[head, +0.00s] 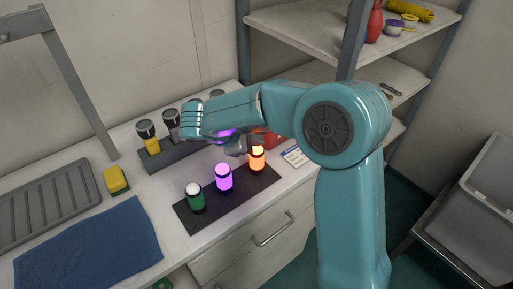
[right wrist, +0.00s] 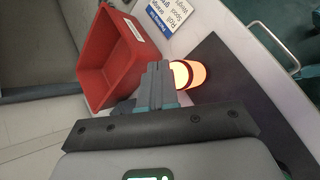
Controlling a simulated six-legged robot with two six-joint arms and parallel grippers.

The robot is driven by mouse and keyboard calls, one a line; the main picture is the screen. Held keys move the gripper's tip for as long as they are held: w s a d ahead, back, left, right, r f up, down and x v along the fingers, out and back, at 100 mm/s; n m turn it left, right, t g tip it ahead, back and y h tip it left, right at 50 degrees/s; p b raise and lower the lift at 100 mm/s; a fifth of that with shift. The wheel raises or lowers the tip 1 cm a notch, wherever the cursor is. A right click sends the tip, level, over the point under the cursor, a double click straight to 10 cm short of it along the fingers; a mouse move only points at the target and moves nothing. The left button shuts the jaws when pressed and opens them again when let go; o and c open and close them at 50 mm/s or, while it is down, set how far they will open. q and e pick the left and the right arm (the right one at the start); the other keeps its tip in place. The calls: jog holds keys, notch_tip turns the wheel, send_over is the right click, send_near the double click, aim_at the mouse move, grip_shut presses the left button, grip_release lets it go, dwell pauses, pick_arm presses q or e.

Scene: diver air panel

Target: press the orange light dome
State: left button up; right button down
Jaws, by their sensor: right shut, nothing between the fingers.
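The orange light dome (head: 257,160) glows on a dark strip, at the right end of a row with a purple lit dome (head: 223,178) and a green, white-topped one (head: 195,198). My right gripper (head: 238,147) is shut and empty, just left of the orange dome's top, partly hidden by my arm. In the right wrist view the shut fingers (right wrist: 158,75) appear beside the orange dome (right wrist: 189,74) and cover part of its left side. I cannot tell whether they touch it. My left gripper is not in view.
A red bin (right wrist: 113,60) stands close beside the fingers, with a printed card (head: 295,156) near it. Several black-topped items, including a yellow-bodied one (head: 149,138), stand in a grey rack behind. A blue cloth (head: 90,245) and yellow sponge (head: 116,180) lie left.

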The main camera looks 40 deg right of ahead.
aim_at(255, 150)
jog(key=shift+f, duration=0.35)
dwell(0.3)
jog(key=shift+r+p, duration=0.4)
jog(key=shift+r, duration=0.25)
notch_tip(255, 150, up, 6)
jog(key=p, duration=0.4)
jog(key=shift+p, duration=0.4)
jog(key=shift+s, duration=0.1)
